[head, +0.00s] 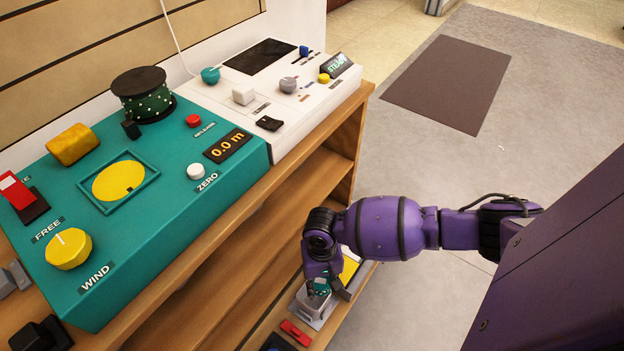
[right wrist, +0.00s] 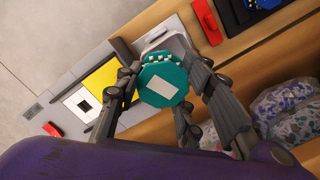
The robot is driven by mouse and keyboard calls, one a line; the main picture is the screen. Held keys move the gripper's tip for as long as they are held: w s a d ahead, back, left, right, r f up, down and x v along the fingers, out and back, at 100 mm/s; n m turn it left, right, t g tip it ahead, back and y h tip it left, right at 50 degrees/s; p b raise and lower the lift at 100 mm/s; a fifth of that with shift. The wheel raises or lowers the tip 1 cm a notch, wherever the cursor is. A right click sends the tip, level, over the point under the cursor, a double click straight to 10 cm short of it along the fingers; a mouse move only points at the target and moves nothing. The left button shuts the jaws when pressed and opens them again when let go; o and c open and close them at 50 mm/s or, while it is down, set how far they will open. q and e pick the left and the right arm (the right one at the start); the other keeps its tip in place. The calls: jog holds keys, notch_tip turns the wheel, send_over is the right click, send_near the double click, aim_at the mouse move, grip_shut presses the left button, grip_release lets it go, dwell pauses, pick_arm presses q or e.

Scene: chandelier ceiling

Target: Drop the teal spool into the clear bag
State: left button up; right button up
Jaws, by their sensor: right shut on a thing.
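My right gripper (head: 320,286) is low at the right end of the wooden shelf unit. In the right wrist view its fingers are closed around the teal spool (right wrist: 164,84), which has a white label on its face and a pale, dotted rim. The spool is in front of a pale open container (right wrist: 180,47); I cannot tell whether it is above it or partly inside. Bags with a floral pattern (right wrist: 285,103) lie on the shelf at the right of that view. I cannot tell which thing is the clear bag. My left gripper does not show.
A teal machine (head: 190,235) and a white control panel (head: 205,91) stand on the wooden shelf unit (head: 340,140). A red piece (head: 296,333) lies near the pale container. A yellow square (right wrist: 104,79) is beside it. The floor at the right has a brown mat (head: 448,83).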

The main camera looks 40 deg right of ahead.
jog(key=o, duration=1.3)
notch_tip(320, 180, up, 12)
jog(key=w, duration=0.1)
jog(key=shift+d, duration=0.25)
jog(key=shift+w, duration=0.1)
